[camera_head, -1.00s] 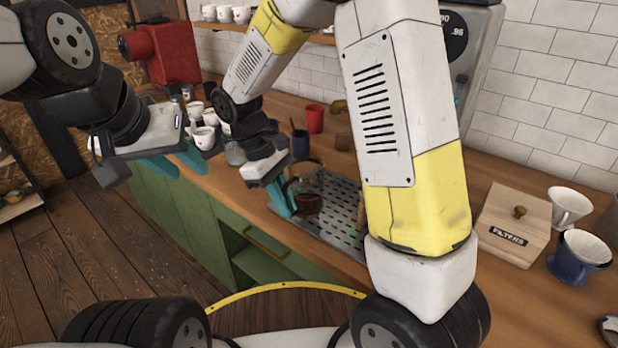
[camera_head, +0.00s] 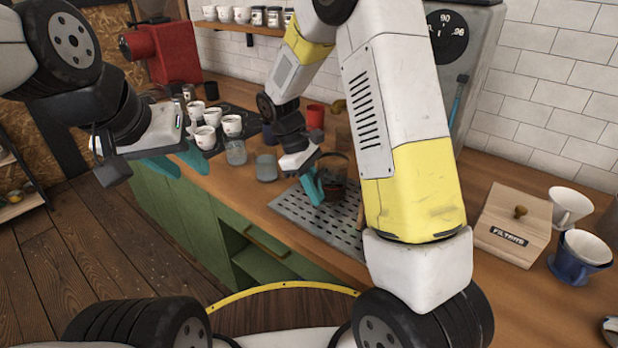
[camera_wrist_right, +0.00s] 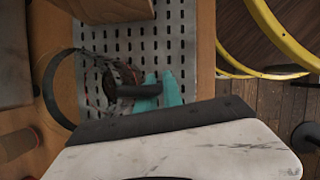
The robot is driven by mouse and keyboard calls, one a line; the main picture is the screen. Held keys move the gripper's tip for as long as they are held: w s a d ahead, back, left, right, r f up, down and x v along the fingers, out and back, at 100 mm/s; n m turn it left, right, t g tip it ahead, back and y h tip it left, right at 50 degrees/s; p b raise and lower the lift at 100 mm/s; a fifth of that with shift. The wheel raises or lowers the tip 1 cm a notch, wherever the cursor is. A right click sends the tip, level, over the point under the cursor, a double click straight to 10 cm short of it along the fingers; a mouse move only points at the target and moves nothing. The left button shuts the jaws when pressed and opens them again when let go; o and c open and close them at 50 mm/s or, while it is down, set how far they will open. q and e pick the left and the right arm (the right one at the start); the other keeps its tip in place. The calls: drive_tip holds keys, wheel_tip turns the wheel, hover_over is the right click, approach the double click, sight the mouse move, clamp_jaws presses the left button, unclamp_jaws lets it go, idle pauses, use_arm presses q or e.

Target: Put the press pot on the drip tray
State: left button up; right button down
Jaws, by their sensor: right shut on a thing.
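The press pot (camera_head: 335,172), a clear glass pot with a dark handle and dark contents, is over the grey slotted drip tray (camera_head: 292,208). My right gripper (camera_head: 315,188) is shut on its handle. In the right wrist view, the teal fingers (camera_wrist_right: 165,90) close on the dark handle (camera_wrist_right: 140,90), and the drip tray (camera_wrist_right: 150,40) lies behind the pot. The pot looks upright; I cannot tell whether its base touches the tray. My left gripper (camera_head: 178,163) is open and empty, left of the tray, out in front of the counter.
White cups (camera_head: 208,135) and glasses (camera_head: 236,152) stand left of the tray on the wooden counter. A red cup (camera_head: 315,116) is behind. A wooden filter box (camera_head: 512,225) and a blue dripper (camera_head: 578,258) are at right. The tray's front part is bare.

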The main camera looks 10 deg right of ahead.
drive_tip(key=shift+f, duration=0.1)
drive_tip(key=c, duration=1.5)
unclamp_jaws()
drive_tip(key=v, duration=1.2)
drive_tip(key=s+d+r+m+t+y, duration=0.3)
drive_tip(key=s+d+r+m+t, duration=0.1)
drive_tip(key=s, duration=0.5)
drive_tip(key=s+d+r+m+t+y, duration=0.3)
drive_tip(key=s+r+m, duration=0.3)
drive_tip(key=s, duration=0.4)
drive_tip(key=shift+d+r+m+t, duration=0.25)
drive_tip(key=shift+d+m+t, duration=0.05)
drive_tip(key=shift+d+t, duration=0.6)
